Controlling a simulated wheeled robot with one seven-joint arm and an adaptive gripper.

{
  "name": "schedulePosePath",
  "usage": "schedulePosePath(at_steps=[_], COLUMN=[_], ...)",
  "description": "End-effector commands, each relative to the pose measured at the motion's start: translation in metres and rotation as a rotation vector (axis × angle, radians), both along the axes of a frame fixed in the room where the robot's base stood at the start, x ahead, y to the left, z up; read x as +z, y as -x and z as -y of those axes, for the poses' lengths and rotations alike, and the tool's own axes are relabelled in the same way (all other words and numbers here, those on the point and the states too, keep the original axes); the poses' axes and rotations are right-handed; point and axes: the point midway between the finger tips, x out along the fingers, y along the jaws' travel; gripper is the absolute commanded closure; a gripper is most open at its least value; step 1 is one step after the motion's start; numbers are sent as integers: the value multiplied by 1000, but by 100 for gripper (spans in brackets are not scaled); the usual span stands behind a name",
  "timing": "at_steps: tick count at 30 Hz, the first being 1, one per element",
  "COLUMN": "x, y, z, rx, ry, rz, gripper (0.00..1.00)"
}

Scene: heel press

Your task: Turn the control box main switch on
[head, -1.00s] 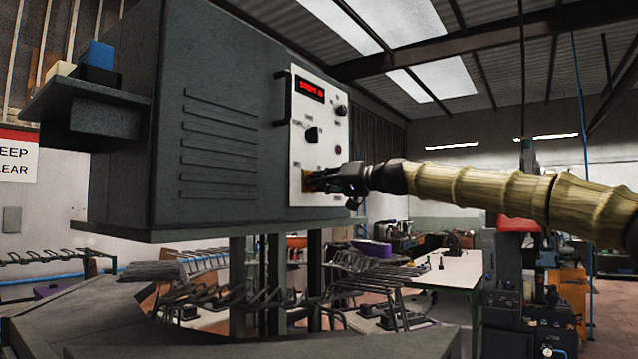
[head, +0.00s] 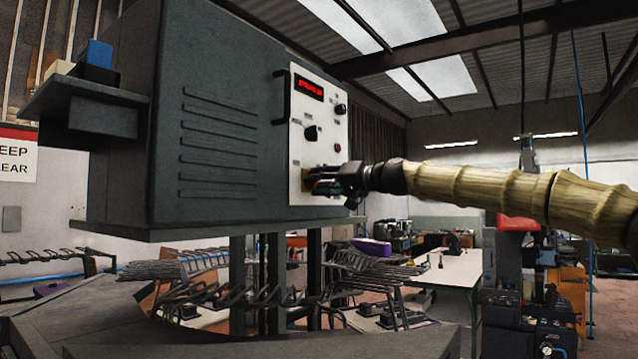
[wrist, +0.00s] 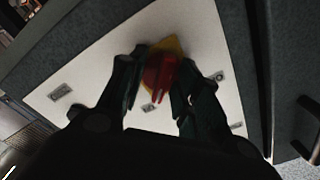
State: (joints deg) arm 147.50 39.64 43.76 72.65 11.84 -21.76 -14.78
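The main switch is a red handle (wrist: 159,77) on a yellow plate (wrist: 178,48), low on the white front panel (wrist: 85,62) of the dark grey control box (head: 215,120). My gripper (wrist: 157,80) is at the switch, its two dark fingers on either side of the red handle. Whether both fingers touch it is not clear. In the head view my gripper (head: 325,180) reaches the panel from the right and hides most of the switch; a bit of the yellow plate (head: 307,172) shows.
Above the switch the panel carries a lit red display (head: 310,89), a black knob (head: 311,133) and small buttons. A black handle (head: 281,97) stands out at the panel's left edge. Metal racks (head: 365,280) stand below the box.

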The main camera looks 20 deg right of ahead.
Motion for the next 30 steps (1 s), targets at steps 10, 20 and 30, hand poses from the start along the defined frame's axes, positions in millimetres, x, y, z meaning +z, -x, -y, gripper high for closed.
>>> schedulePosePath(at_steps=[10,20,30], x=[3,2,1], y=[11,54,88], z=[9,43,70], rx=[-1,-1,-1], ry=[-1,-2,-2], rz=[3,3,1], gripper=[67,67,67])
